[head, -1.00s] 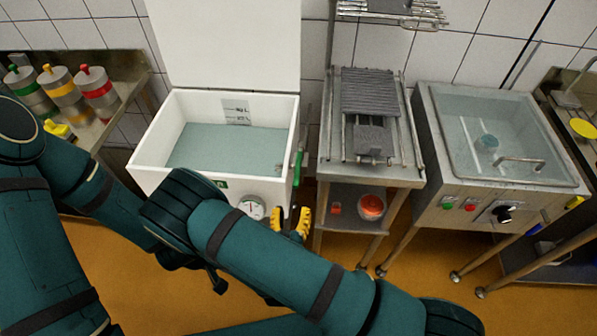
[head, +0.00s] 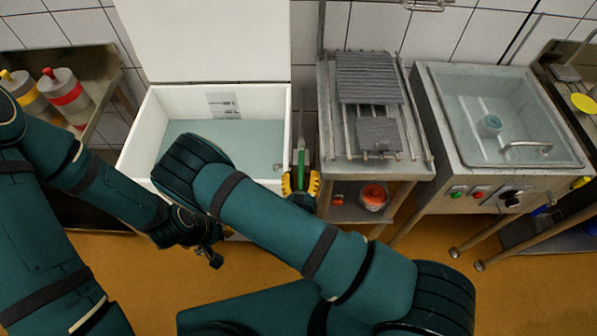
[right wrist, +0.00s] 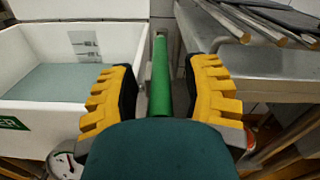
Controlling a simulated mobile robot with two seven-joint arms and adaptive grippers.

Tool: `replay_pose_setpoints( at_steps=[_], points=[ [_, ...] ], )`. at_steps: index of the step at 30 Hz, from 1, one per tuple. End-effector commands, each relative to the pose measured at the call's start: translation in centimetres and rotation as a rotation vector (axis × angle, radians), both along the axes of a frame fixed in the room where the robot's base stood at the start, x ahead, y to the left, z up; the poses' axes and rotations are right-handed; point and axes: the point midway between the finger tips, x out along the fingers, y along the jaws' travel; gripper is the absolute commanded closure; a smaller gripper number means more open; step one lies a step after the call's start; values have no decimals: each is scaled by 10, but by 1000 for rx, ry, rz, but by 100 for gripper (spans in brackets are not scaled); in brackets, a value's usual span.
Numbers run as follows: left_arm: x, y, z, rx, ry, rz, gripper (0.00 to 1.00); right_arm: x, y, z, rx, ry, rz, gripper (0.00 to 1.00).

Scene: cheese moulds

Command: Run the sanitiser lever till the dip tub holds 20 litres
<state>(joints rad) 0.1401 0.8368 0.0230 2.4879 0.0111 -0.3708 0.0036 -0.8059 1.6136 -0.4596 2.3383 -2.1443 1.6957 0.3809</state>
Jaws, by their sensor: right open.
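The white dip tub (head: 135,146) stands open with grey-blue liquid (head: 250,141) in it. A marked scale (head: 223,104) is on its inner back wall, too small to read. The green sanitiser lever (head: 300,160) stands at the tub's right side. In the right wrist view the lever (right wrist: 161,80) is upright between the yellow fingers of my right gripper (right wrist: 160,100). That gripper (head: 300,190) is open, with gaps on both sides of the lever. My left gripper (head: 212,250) hangs low in front of the tub; its fingers cannot be made out.
A steel stand (head: 425,170) with grey racks is close to the right of the lever, with a red-topped bucket (head: 373,196) on its lower shelf. A glass-lidded steel vat (head: 470,181) is further right. A dial (right wrist: 62,165) shows partly on the tub's front.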

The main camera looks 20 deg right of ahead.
Motion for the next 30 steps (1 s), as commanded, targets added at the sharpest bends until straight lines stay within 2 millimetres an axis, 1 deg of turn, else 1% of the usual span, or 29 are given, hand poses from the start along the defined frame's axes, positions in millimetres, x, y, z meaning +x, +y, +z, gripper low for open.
replay_pose_setpoints(
  at_steps=[7, 8, 9, 11, 12, 23, 30],
  points=[
    [0, 0, 0, 0, 1, 0, 100, 0, 0, 0, 0, 0, 0, 52],
    [0, 0, 0, 0, 1, 0, 100, 0, 0, 0, 0, 0, 0, 57],
    [0, 0, 0, 0, 1, 0, 100, 0, 0, 0, 0, 0, 0, 71],
    [0, 0, 0, 0, 1, 0, 100, 0, 0, 0, 0, 0, 0, 92],
    [0, 0, 0, 0, 1, 0, 100, 0, 0, 0, 0, 0, 0, 100],
    [0, 0, -1, 0, 0, 0, 100, 1, 3, 0, 1, 0, -21, 100],
    [0, 0, -7, 1, 0, 0, 100, 5, 13, -1, 6, -4, -132, 100]
  ],
)
